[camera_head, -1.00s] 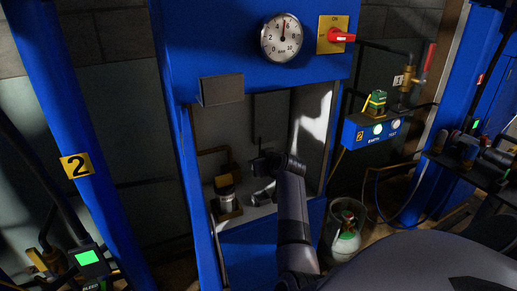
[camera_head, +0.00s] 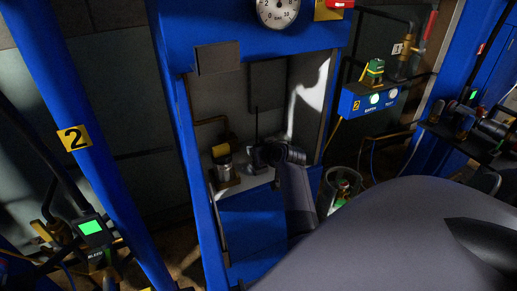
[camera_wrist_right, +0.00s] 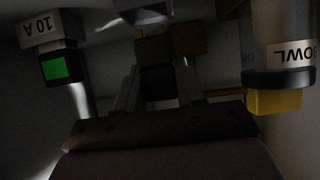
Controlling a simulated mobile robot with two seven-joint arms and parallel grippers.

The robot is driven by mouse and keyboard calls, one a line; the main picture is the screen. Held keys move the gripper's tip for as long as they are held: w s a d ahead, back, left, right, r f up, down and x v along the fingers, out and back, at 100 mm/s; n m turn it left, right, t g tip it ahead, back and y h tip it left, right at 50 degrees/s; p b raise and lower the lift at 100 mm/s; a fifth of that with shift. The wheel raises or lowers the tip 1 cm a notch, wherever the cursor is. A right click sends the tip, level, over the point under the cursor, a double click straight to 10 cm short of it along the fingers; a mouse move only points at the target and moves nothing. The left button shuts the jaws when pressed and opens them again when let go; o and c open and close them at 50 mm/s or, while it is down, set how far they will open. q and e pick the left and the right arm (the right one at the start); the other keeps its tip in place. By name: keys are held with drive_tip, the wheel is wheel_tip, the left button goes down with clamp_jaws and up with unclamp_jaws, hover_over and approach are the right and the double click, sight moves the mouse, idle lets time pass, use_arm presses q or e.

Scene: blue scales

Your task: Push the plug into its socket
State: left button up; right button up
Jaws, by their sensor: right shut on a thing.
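In the head view my right arm reaches into the recess of the blue cabinet. My right gripper (camera_head: 262,156) is low in the recess, close above its pale ledge. In the right wrist view its two fingers (camera_wrist_right: 157,88) are shut on a dark block (camera_wrist_right: 157,80), which looks like the plug. A thin dark cord or rod (camera_head: 256,122) rises from the gripper in the head view. I cannot clearly make out the socket; the area ahead of the block is dark, so contact cannot be told. My left gripper is not in view.
The recess walls are near on both sides.

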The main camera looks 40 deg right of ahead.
drive_tip(key=shift+f+b, duration=0.25)
drive_tip(key=shift+b, duration=0.1)
drive_tip(key=shift+f+b, duration=0.5)
drive_tip(key=shift+f, duration=0.55)
drive_tip(key=shift+f+b, duration=0.45)
drive_tip(key=shift+f, duration=0.1)
drive_tip(key=o, duration=1.1)
drive_tip(key=shift+f, duration=0.1)
